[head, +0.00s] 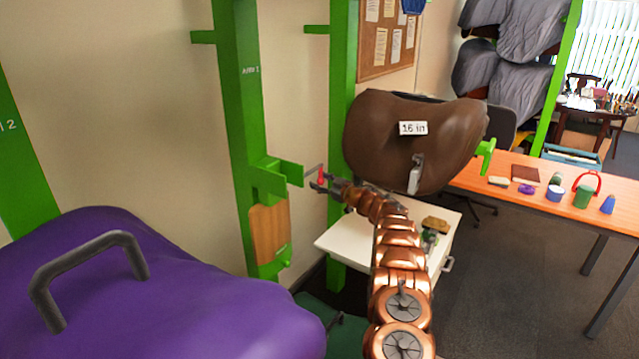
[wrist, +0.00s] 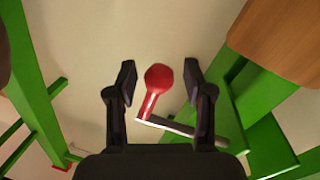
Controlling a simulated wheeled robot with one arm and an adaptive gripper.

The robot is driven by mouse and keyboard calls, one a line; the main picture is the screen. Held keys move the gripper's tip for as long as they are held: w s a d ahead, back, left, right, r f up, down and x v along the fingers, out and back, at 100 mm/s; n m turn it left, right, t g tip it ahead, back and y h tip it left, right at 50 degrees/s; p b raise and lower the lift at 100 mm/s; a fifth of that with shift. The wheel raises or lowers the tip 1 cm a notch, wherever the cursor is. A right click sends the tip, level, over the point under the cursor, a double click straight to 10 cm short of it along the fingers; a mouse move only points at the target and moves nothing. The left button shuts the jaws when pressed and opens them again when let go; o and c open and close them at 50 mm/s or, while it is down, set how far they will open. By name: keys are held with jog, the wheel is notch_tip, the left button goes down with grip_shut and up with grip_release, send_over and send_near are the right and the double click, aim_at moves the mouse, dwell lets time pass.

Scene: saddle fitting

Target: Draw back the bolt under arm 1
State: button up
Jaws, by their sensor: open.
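The green post marked ARM 1 (head: 245,110) carries a green bracket (head: 278,178) above a wooden panel (head: 268,235). A bolt with a red knob (head: 321,173) and a grey rod sticks out to the right of that bracket. In the wrist view the red knob (wrist: 158,78) lies between my fingers, and the grey rod (wrist: 180,127) runs right towards green metal (wrist: 262,130). My gripper (wrist: 157,85) is open, with a gap visible on each side of the knob. In the head view my gripper (head: 322,186) is at the knob and partly hides it.
A brown saddle (head: 390,130) labelled 16 in hangs just right of and above my gripper. A purple saddle-like cover (head: 150,290) with a dark handle fills the front left. A white cabinet (head: 340,243) stands below my arm. An orange table (head: 530,200) holds small items.

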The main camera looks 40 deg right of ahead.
jog(key=shift+s+d, duration=0.1)
jog(key=shift+s, duration=0.9)
jog(key=shift+s+f, duration=0.1)
jog(key=shift+s, duration=0.25)
jog(key=s, duration=0.9)
jog(key=shift+s+d, duration=0.15)
jog(key=shift+d, duration=0.25)
jog(key=shift+a, duration=0.1)
